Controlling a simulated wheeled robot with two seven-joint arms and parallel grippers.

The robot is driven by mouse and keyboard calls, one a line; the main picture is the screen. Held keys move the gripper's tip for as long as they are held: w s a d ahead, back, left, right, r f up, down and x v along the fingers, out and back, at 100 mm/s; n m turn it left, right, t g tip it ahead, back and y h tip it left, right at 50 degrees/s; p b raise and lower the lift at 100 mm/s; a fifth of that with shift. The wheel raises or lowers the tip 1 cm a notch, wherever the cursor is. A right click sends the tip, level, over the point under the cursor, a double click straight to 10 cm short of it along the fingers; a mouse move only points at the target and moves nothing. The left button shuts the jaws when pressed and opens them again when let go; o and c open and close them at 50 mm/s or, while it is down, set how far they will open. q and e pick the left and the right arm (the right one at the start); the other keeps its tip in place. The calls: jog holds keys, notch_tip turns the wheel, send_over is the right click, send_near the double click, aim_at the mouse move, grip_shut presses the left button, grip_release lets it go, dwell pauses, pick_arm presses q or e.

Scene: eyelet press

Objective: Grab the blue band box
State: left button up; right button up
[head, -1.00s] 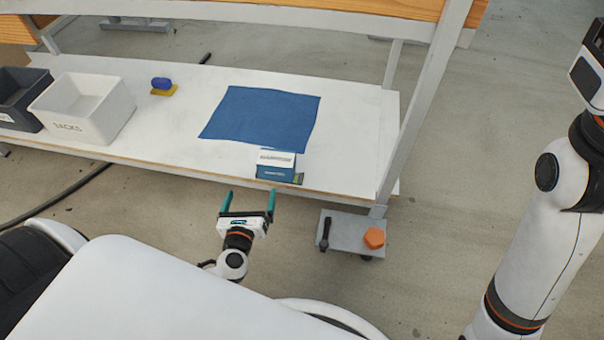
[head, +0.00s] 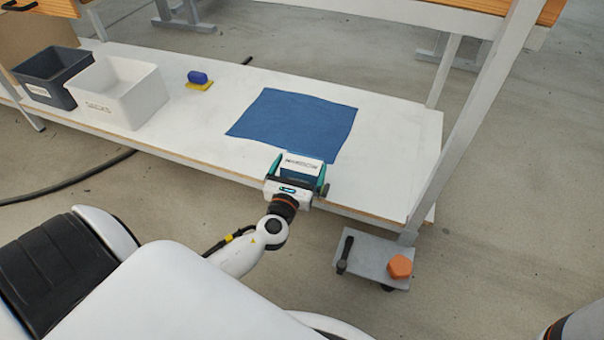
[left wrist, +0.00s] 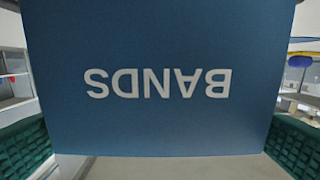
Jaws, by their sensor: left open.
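The blue band box (head: 303,164) stands at the front edge of the white shelf, by the near edge of the blue cloth. Its top has a white label. In the left wrist view the box (left wrist: 160,115) fills most of the picture, with the word BANDS upside down. My left gripper (head: 299,170) is open, with its teal fingers on either side of the box. In the left wrist view a finger pad shows at each lower corner, and I cannot tell whether they touch the box. My right gripper is not in view.
The blue cloth (head: 293,120) lies flat behind the box. A white bin (head: 139,104) and a dark bin (head: 42,96) stand at the shelf's left, near a blue and yellow item (head: 198,80). A shelf post (head: 475,115) rises on the right. A low grey cart (head: 376,270) holds an orange piece.

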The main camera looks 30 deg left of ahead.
aim_at(305, 156)
pick_arm(q)
jog(key=x, duration=0.3)
jog(key=shift+w+b, duration=0.2)
jog(key=shift+b, duration=0.2)
jog(key=shift+c, duration=0.2)
jog(key=c, duration=0.8)
jog(key=shift+o, duration=0.2)
